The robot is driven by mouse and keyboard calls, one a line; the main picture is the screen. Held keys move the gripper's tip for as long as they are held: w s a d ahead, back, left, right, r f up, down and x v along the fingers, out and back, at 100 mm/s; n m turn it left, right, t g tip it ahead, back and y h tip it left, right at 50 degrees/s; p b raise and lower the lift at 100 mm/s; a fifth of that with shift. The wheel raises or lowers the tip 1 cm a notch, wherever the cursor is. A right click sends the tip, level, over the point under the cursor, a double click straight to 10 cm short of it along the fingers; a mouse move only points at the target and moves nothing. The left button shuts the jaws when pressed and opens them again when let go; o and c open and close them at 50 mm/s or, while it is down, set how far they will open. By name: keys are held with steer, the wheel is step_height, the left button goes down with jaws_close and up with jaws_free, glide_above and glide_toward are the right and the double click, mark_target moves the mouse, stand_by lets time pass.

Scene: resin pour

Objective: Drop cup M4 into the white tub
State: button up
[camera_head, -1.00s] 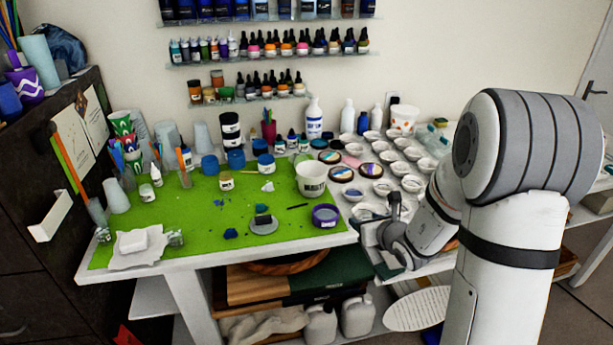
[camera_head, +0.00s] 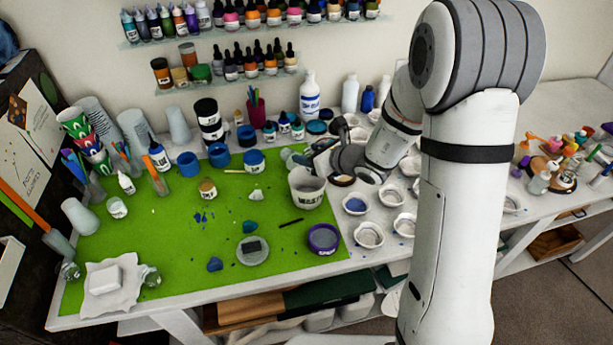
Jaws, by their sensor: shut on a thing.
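The white tub (camera_head: 307,189), with dark lettering on its side, stands upright near the right edge of the green mat. My gripper (camera_head: 322,160) is just behind the tub's rim and to its right, at the end of my bent arm. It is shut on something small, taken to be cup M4. The cup is mostly hidden by my wrist and no label on it can be read. I cannot tell whether it is over the tub's mouth or behind it.
Several small white cups (camera_head: 369,235) stand right of the mat, below my wrist. A purple-rimmed jar (camera_head: 323,239) and a grey disc (camera_head: 253,250) lie in front of the tub. Blue jars (camera_head: 254,161) and bottles stand behind. The mat's left middle (camera_head: 140,225) is mostly clear.

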steer(key=shift+s+f+b, duration=0.15)
steer(key=shift+f+b, duration=0.3)
steer(key=shift+f, duration=0.25)
steer(key=shift+f+b, duration=1.25)
steer(key=shift+f, duration=0.95)
steer(key=o, duration=1.1)
steer(key=shift+b+v, duration=0.65)
steer(key=shift+v, duration=3.3)
